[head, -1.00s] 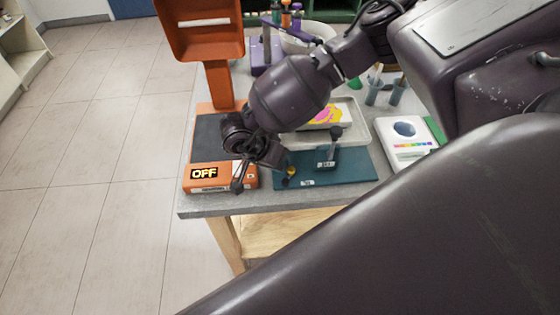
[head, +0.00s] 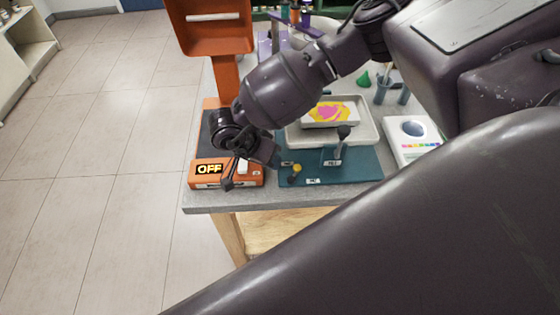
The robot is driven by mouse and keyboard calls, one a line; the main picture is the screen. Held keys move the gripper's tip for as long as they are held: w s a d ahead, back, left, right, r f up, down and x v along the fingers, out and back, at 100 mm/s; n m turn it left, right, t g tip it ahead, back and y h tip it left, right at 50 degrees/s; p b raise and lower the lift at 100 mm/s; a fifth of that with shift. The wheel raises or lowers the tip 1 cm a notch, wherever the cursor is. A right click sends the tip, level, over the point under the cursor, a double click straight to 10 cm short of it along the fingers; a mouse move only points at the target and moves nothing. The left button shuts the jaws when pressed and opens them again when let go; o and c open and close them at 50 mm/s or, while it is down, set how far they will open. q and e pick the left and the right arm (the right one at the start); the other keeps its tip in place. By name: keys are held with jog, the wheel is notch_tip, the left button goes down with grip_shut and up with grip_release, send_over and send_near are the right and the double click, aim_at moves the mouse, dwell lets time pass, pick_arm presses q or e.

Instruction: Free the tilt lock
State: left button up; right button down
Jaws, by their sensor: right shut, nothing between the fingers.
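A teal base (head: 362,168) on the grey table carries an upright dark-knobbed lever (head: 343,133) with a small label plate (head: 332,161). A small yellow-tipped catch (head: 296,168) stands at the base's left, near another small label; it may be the tilt lock, and its setting is too small to tell. A pale tray (head: 364,126) holding a pink and yellow painted panel (head: 330,113) sits behind the lever. My right gripper (head: 229,183) is shut and empty, pointing down over the front of an orange device, left of the yellow catch and apart from it. My left gripper is not in view.
The orange device (head: 253,181) shows "OFF" on its front, with its tall orange head (head: 212,47) behind. A white device (head: 407,155) with a coloured strip stands right, cups (head: 381,93) behind. The grey table's front edge (head: 270,203) is clear.

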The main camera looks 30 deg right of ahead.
jog(key=shift+w+a+r, duration=0.95)
jog(key=shift+a+r, duration=0.05)
jog(key=shift+r, duration=0.1)
jog(key=v, duration=0.6)
jog(key=shift+s, duration=0.4)
jog(key=shift+v, duration=0.75)
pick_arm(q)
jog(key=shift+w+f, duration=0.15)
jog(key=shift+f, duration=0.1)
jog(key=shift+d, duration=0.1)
pick_arm(e)
jog(key=shift+r, duration=0.1)
